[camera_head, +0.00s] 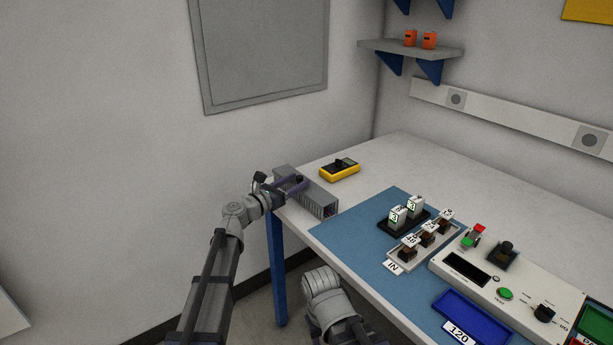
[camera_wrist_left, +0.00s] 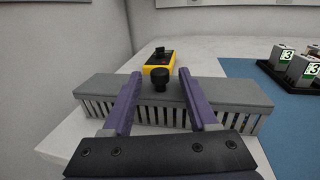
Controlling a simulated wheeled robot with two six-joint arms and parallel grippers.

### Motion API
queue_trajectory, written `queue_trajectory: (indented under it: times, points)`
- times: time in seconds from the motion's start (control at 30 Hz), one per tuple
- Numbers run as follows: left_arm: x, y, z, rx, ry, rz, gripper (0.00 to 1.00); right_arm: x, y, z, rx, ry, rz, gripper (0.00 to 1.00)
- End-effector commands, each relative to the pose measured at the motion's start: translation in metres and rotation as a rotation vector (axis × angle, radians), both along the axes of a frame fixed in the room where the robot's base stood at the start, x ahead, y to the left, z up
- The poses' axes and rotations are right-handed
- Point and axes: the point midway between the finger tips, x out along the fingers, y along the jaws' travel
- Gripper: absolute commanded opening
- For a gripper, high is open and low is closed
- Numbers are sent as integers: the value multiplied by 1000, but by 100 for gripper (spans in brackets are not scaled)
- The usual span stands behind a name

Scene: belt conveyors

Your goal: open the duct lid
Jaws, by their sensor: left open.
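The grey slotted duct (camera_head: 326,206) lies along the left end of the table; it also shows across the middle of the left wrist view (camera_wrist_left: 92,106). Its flat grey lid (camera_wrist_left: 240,92) covers the top and carries a black knob (camera_wrist_left: 160,83). My left gripper (camera_wrist_left: 160,75) is open. Its two purple fingers reach over the lid, one on each side of the knob, with a visible gap to it. In the head view the left gripper (camera_head: 299,182) is above the duct and hides part of it. My right gripper is out of view.
A yellow meter (camera_head: 340,169) lies just beyond the duct. A blue mat (camera_head: 340,235) to the right holds a black tray with relays, a labelled tray (camera_head: 393,266), a control panel (camera_head: 475,286) and a blue bin (camera_head: 470,318). The table's back area is clear.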

Motion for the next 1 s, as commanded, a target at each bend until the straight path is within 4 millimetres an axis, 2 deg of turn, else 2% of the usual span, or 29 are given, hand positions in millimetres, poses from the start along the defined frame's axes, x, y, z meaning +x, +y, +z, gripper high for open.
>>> queue_trajectory:
  times: [0.1,0.3,0.6,1.0]
  points:
    - [17,-14,0,0,0,-2,59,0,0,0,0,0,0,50]
    - [35,-31,0,0,0,-1,59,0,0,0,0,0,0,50]
    - [37,-34,0,0,0,0,59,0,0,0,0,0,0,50]
    - [36,-34,0,0,0,0,14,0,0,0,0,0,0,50]
